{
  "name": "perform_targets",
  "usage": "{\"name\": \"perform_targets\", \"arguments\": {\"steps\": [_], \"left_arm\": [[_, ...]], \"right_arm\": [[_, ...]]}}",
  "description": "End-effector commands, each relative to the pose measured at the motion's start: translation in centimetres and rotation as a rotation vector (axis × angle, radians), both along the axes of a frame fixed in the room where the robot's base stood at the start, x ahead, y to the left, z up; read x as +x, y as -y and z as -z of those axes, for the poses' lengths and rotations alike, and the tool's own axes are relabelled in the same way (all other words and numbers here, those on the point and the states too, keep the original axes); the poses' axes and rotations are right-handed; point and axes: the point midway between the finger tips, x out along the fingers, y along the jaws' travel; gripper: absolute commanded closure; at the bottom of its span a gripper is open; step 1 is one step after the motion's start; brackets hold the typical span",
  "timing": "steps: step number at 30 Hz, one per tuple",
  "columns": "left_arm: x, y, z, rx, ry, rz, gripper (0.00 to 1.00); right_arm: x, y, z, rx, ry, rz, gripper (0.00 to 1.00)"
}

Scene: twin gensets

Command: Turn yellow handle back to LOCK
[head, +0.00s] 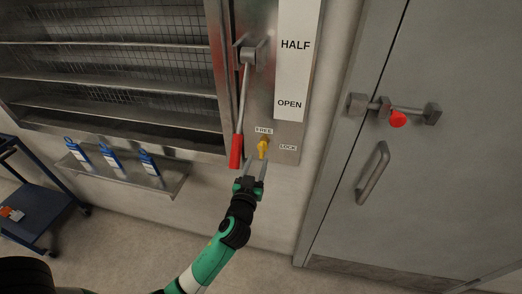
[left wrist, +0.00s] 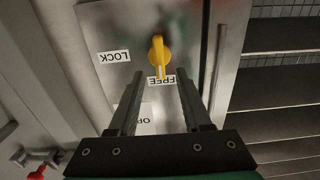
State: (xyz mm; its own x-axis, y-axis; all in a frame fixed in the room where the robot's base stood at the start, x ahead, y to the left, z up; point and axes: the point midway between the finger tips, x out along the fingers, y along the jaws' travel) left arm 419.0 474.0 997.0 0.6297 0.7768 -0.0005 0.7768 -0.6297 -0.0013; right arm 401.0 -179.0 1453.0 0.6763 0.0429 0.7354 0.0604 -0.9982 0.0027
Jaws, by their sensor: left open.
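The yellow handle (head: 263,148) is on the metal panel beneath the FREE label (head: 263,130), with the LOCK label (head: 288,147) to its right. In the left wrist view the panel appears upside down; there the yellow handle (left wrist: 157,50) has its marked end toward the FREE label (left wrist: 160,80), and the LOCK label (left wrist: 114,57) is at the left. My left gripper (head: 255,168) is open and empty just below the handle. In the left wrist view the handle is just beyond and between the open fingertips (left wrist: 160,76). My right gripper is out of view.
A red-gripped lever (head: 236,150) hangs left of the handle, close to my left gripper. A shelf with blue bottles (head: 112,158) is farther left. A grey door with a bar handle (head: 373,173) and red knob (head: 398,118) is right.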

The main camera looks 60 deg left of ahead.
Motion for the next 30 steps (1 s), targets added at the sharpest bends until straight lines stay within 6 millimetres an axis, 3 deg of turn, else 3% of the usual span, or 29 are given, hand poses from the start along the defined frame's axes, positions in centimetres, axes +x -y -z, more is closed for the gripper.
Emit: {"name": "perform_targets", "arguments": {"steps": [3,9,20,28,30], "left_arm": [[1.8,-2.3,0.0,0.0,0.003,-0.003,0.51],[3.9,-4.8,0.0,0.0,0.001,0.0,0.51],[4.4,-5.4,0.0,-0.001,0.001,0.001,0.51],[4.4,-5.4,0.0,-0.001,0.001,0.001,1.0],[4.4,-5.4,0.0,-0.001,0.001,0.001,1.0]], "right_arm": [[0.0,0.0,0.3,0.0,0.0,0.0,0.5],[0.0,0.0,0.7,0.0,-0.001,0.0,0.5],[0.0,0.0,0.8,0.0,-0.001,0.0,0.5],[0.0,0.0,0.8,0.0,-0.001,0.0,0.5],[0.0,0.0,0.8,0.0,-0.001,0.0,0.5]]}}
